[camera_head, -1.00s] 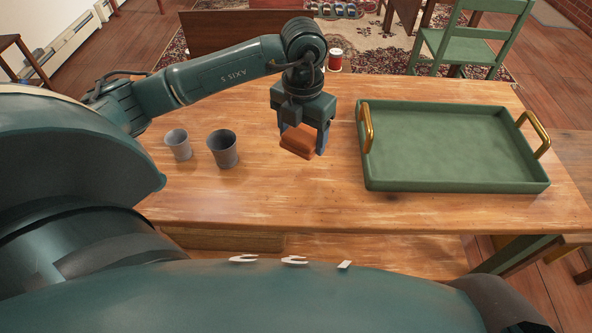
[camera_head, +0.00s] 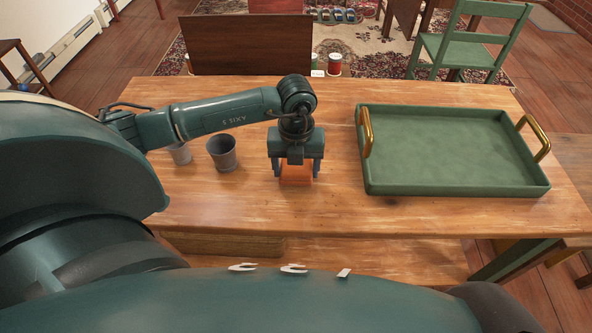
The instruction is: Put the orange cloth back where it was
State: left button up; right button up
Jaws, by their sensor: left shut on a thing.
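The orange cloth (camera_head: 296,173) is a small folded bundle between the fingers of my left gripper (camera_head: 296,170). The gripper points down over the middle of the wooden table (camera_head: 330,215) and is shut on the cloth. The cloth is at or just above the table top; I cannot tell whether it touches. Its upper part is hidden by the gripper. My right gripper is not in the head view.
A green tray (camera_head: 455,150) with gold handles stands empty to the right of the gripper. Two grey cups, one (camera_head: 222,152) in clear view and one (camera_head: 180,153) partly behind my arm, stand to the left. The table's front middle is clear.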

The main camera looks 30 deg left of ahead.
pick_arm(q)
jog(key=shift+f, duration=0.75)
jog(key=shift+f, duration=0.2)
jog(key=o, duration=0.9)
jog(key=shift+o, duration=0.2)
jog(key=shift+r, duration=0.1)
notch_tip(320, 180, up, 12)
jog(key=shift+r, duration=0.15)
